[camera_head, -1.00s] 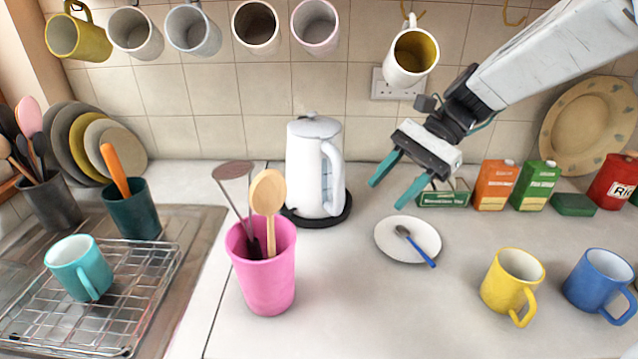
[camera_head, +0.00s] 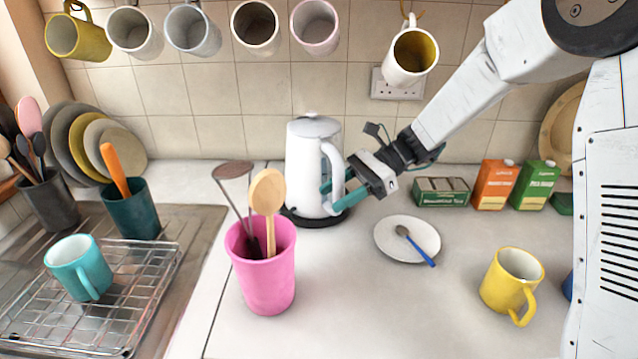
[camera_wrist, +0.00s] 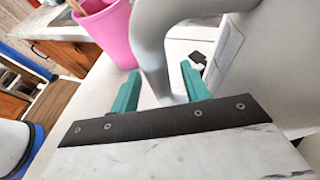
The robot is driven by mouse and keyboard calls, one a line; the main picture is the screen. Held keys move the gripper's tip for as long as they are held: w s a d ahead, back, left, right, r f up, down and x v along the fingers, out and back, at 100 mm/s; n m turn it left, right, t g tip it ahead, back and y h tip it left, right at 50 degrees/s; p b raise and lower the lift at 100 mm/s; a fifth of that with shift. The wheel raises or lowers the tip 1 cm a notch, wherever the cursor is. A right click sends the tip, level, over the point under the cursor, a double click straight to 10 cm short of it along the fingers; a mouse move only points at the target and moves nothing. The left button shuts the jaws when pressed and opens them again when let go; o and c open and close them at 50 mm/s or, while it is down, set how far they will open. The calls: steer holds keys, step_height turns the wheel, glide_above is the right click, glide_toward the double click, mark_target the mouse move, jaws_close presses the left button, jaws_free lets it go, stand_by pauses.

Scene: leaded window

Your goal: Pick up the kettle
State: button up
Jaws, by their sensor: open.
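The white kettle (camera_head: 306,168) stands upright on its dark round base (camera_head: 296,217) near the tiled wall, its handle (camera_head: 333,170) facing right. My gripper (camera_head: 332,197) is open at the handle's lower part, its teal fingers pointing left toward the kettle body. In the wrist view the handle (camera_wrist: 152,45) runs down between the two open fingers of my gripper (camera_wrist: 160,88), with the kettle body (camera_wrist: 275,70) at the right. I cannot tell whether either finger touches the handle.
A pink utensil pot (camera_head: 266,280) stands in front left of the kettle. A white plate with a spoon (camera_head: 390,247) lies to the right, with a green tea box (camera_head: 441,199) behind it. Mugs hang above, including a white one (camera_head: 408,66).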

steer(key=shift+x, duration=1)
jaws_close()
steer(key=shift+w+r, duration=0.1)
stand_by(0.5)
